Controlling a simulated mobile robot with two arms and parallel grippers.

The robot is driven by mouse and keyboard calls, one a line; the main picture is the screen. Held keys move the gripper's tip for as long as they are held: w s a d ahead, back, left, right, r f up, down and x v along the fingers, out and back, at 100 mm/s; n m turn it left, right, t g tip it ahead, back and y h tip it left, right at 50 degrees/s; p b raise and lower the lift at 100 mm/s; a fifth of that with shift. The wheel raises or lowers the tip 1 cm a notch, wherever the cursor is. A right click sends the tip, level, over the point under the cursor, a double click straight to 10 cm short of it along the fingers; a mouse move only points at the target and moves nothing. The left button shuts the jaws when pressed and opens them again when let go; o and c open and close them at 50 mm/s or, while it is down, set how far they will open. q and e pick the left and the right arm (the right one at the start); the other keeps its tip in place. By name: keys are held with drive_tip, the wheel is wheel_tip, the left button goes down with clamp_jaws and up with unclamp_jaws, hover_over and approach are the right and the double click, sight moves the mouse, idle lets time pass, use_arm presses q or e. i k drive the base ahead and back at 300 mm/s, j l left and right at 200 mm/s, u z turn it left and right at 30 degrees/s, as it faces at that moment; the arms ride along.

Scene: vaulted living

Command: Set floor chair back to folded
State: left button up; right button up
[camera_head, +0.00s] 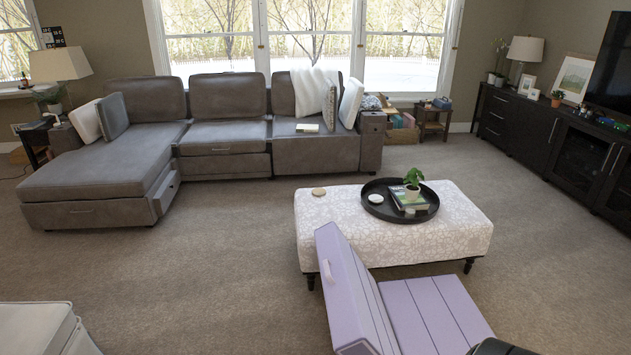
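The floor chair (438,315) is light purple and stands at the bottom centre of the head view, in front of the white ottoman. Its back panel (350,290) is raised, tilted up from the left side of the flat, ribbed seat. A small pink tab or handle (328,271) shows on the back panel's outer left face. The lower ends of the panel and seat are cut off by the frame. A dark rounded piece at the bottom right edge, apparently part of my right arm, overlaps the seat's corner. No gripper fingers show.
The patterned white ottoman (460,232) stands just behind the chair, with a black round tray (372,207) holding a plant and books. A grey sectional sofa (90,186) fills the back left. A white upholstered piece (40,328) is at bottom left. Carpet between them is clear.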

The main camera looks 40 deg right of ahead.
sight(360, 325)
drive_tip(key=i+l+z, duration=0.1)
drive_tip(key=i, duration=1.05)
drive_tip(key=i+l, duration=0.2)
drive_tip(key=i, duration=1)
drive_tip(key=i+z, duration=0.15)
drive_tip(key=z, duration=0.35)
drive_tip(key=i+z, duration=0.15)
drive_tip(key=z, duration=0.3)
drive_tip(key=i+j+z, duration=0.15)
drive_tip(key=z, duration=0.35)
drive_tip(key=i+j+z, duration=0.1)
drive_tip(key=z, duration=0.35)
drive_tip(key=j, duration=0.1)
